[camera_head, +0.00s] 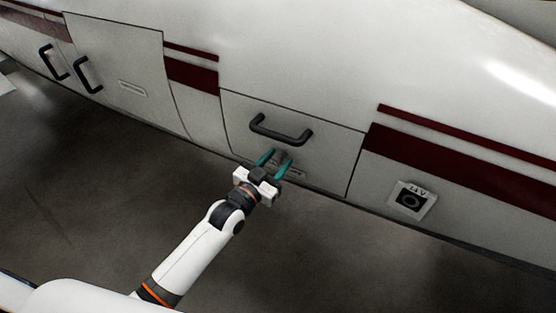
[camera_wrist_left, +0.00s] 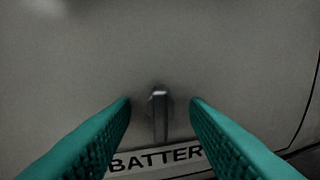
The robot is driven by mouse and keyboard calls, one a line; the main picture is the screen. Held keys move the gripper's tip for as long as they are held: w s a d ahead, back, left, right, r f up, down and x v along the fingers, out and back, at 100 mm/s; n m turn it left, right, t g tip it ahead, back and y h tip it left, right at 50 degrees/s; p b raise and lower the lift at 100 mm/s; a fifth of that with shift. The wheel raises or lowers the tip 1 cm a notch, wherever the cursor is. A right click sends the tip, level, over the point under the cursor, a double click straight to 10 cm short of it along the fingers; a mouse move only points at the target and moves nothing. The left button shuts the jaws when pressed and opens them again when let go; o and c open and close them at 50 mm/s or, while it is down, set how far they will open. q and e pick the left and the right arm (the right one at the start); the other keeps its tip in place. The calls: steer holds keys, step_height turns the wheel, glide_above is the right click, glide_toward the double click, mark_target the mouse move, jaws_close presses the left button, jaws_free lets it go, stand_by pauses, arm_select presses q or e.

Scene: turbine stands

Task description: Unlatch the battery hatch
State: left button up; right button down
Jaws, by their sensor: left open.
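The battery hatch (camera_head: 330,140) is a white panel on the aircraft's side, with a black handle (camera_head: 281,129) near its top. In the left wrist view a small grey metal latch (camera_wrist_left: 160,115) stands upright on the hatch, just above a label reading "BATTER" (camera_wrist_left: 155,160). My left gripper (camera_head: 273,164) is at the lower part of the hatch, below the black handle. Its two teal fingers are open, one on each side of the latch, with gaps between them and it. In the head view the gripper mostly hides the latch and label. My right gripper does not show.

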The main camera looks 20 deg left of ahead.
arm_select(q)
steer(key=shift+s, duration=0.1)
steer(key=shift+p+v, duration=0.55)
steer(key=shift+v, duration=0.4)
steer(key=p+v, duration=0.1)
steer(key=v, duration=0.2)
